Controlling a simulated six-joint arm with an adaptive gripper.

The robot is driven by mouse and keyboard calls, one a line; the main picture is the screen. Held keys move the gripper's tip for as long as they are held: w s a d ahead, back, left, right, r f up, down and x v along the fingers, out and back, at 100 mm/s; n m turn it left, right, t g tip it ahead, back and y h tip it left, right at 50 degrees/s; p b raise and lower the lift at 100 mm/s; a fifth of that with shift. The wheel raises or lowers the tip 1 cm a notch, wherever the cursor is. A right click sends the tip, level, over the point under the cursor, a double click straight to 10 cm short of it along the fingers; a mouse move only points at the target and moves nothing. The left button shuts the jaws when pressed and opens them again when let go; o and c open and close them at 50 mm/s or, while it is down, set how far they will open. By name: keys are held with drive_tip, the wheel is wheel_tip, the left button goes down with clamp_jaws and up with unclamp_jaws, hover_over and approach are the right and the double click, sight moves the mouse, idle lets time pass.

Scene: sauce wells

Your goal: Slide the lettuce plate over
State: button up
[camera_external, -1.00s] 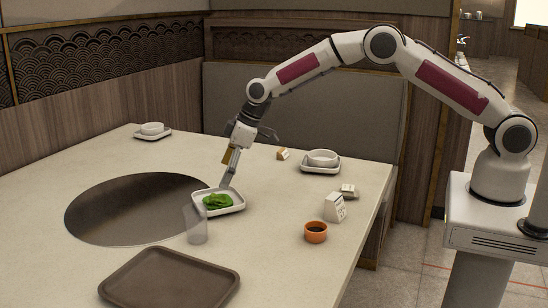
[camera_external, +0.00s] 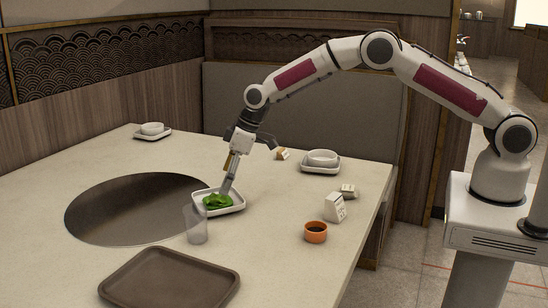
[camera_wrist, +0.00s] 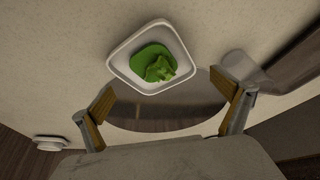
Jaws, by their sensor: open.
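The lettuce plate (camera_external: 232,209) is a white, squarish plate with green lettuce (camera_external: 216,201) on it. It sits on the table at the right edge of the round dark griddle. My gripper (camera_external: 227,188) is at the plate's far side, pointing down, with its tips seen over or just behind the plate; I cannot tell whether they touch it. In the wrist view the plate (camera_wrist: 119,70) lies beyond the two spread fingers of my gripper (camera_wrist: 172,106), with nothing between them.
A clear glass (camera_external: 196,224) stands close in front of the plate. The round griddle (camera_external: 125,210) is to the left. A brown tray (camera_external: 170,280) lies in front. An orange sauce cup (camera_external: 316,232) and a white card (camera_external: 334,207) stand to the right, with open table between.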

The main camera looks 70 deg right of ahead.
sight(218, 200)
drive_tip(key=shift+x, duration=3.05)
drive_tip(key=c, duration=1.3)
drive_tip(key=shift+s+f, duration=0.1)
drive_tip(key=shift+f, duration=0.05)
drive_tip(key=shift+c, duration=0.3)
